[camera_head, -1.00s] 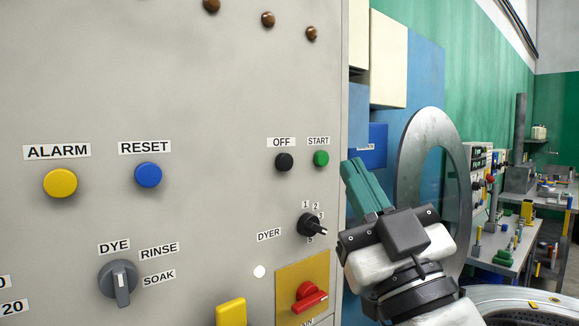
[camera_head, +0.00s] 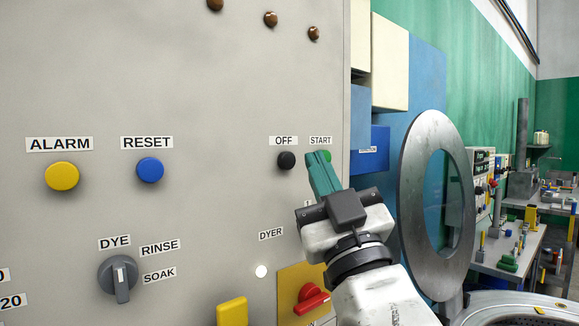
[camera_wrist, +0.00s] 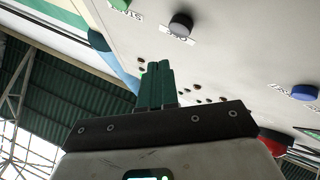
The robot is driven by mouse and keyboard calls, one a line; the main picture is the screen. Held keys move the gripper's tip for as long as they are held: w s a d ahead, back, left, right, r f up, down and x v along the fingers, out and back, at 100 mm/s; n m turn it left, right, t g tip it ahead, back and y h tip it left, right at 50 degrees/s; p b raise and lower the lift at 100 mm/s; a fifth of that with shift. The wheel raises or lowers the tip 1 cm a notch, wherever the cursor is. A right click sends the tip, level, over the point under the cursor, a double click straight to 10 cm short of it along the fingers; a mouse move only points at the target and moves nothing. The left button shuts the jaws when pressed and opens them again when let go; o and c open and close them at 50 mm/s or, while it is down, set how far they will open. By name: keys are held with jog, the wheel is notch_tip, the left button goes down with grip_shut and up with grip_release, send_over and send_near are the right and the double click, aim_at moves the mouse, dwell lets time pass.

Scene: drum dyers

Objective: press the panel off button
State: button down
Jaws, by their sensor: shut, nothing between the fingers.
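The panel (camera_head: 190,60) is a grey upright face on the left of the head view. The off button (camera_head: 286,160) is a round black knob under an OFF label (camera_head: 283,141); it also shows in the wrist view (camera_wrist: 181,24), upper middle. The green start button (camera_head: 326,156) is just right of it, partly hidden behind my fingers. My gripper (camera_head: 318,156) has green fingers, shut and empty, with the tips to the right of the off button and apart from it in the picture. Whether the fingertips touch the panel cannot be told.
The yellow alarm button (camera_head: 62,176) and blue reset button (camera_head: 150,170) are further left. Below are a dye selector (camera_head: 119,278) and a red switch (camera_head: 311,298). A large metal ring (camera_head: 412,190) stands right of the panel; benches with equipment are behind it.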

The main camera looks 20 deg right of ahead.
jog(key=shift+w+a, duration=0.15)
jog(key=shift+w, duration=0.4)
jog(key=shift+w+a, duration=0.15)
jog(key=shift+w, duration=0.4)
jog(key=shift+w, duration=0.1)
dwell(1.2)
jog(key=shift+w+a+b, duration=0.15)
jog(key=shift+w+b, duration=0.15)
jog(key=shift+w+a, duration=0.15)
jog(key=shift+w, duration=0.3)
dwell(0.8)
jog(key=shift+s+d, duration=0.25)
jog(key=shift+s, duration=0.6)
jog(key=s, duration=0.1)
jog(key=s+d+p, duration=0.1)
jog(key=s, duration=0.2)
jog(key=shift+s+d, duration=0.3)
jog(key=shift+s, duration=0.1)
